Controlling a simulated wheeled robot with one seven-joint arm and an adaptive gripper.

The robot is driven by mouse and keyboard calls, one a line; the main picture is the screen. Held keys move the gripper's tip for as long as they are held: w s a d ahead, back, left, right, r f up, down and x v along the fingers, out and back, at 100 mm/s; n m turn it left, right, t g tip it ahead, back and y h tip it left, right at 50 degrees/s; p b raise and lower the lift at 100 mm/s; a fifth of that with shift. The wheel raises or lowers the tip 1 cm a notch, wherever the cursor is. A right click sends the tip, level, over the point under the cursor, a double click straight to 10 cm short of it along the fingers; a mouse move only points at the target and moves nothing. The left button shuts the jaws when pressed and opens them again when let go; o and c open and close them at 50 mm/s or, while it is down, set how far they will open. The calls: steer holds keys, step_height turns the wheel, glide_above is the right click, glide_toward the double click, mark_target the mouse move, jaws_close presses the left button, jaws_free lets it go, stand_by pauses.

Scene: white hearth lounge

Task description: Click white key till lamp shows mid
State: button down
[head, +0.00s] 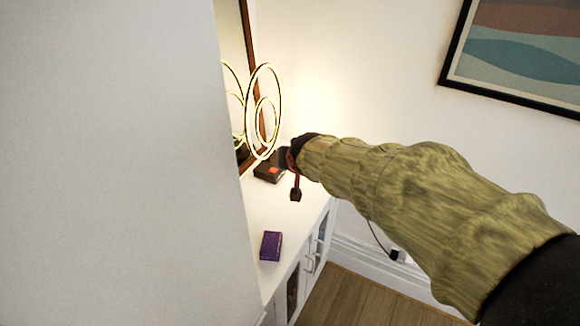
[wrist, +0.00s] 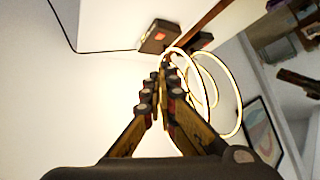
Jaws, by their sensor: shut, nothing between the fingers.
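The lamp, two glowing rings (head: 281,105), stands on the cabinet and is lit; I cannot tell its level. The dark box (head: 266,175) at its foot has an orange-red patch on it. The box also shows in the wrist view (wrist: 152,43), beyond the fingertips. No white key can be made out in either view. My gripper (head: 295,190) is shut and empty, pointing down over the cabinet top, right of the box in the head view. In the wrist view the closed fingers (wrist: 163,78) overlap the rings, and I cannot tell if they touch anything.
A purple box (head: 271,246) lies on the white cabinet top (head: 307,210). A mirror (head: 233,40) behind the lamp reflects the rings. A pale wall (head: 110,160) blocks the head view's left side. A black cord (wrist: 85,50) runs to the dark box.

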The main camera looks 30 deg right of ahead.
steer(key=w+d+f+m+t+h+b, duration=0.1)
steer(key=w+d+f+m+t, duration=0.25)
steer(key=w+d+f, duration=0.95)
steer(key=d+f+m, duration=0.1)
steer(key=d+f, duration=0.2)
steer(key=f, duration=0.1)
steer(key=d+f+m+t, duration=0.1)
steer(key=d+f+m, duration=0.1)
steer(key=d+f, duration=0.2)
steer(key=d+f+m+t+b, duration=0.1)
steer(key=d+f, duration=0.2)
steer(key=f, duration=0.1)
steer(key=shift+w+d+m, duration=0.25)
steer(key=shift+w, duration=0.05)
steer(key=shift+s+d+f+t, duration=0.15)
steer(key=shift+d+f+t, duration=0.1)
steer(key=shift+f, duration=0.3)
steer(key=shift+a, duration=0.1)
steer(key=shift+w+a+b, duration=0.3)
steer(key=shift+w+a, duration=0.4)
steer(key=shift+w, duration=0.55)
steer(key=shift+w+a+b, duration=0.3)
steer(key=shift+w+a, duration=0.45)
steer(key=shift+w, duration=0.55)
steer(key=shift+w+a+b, duration=0.3)
steer(key=shift+w+a, duration=0.4)
steer(key=shift+w, duration=0.55)
steer(key=shift+w+a, duration=0.1)
steer(key=shift+w, duration=0.05)
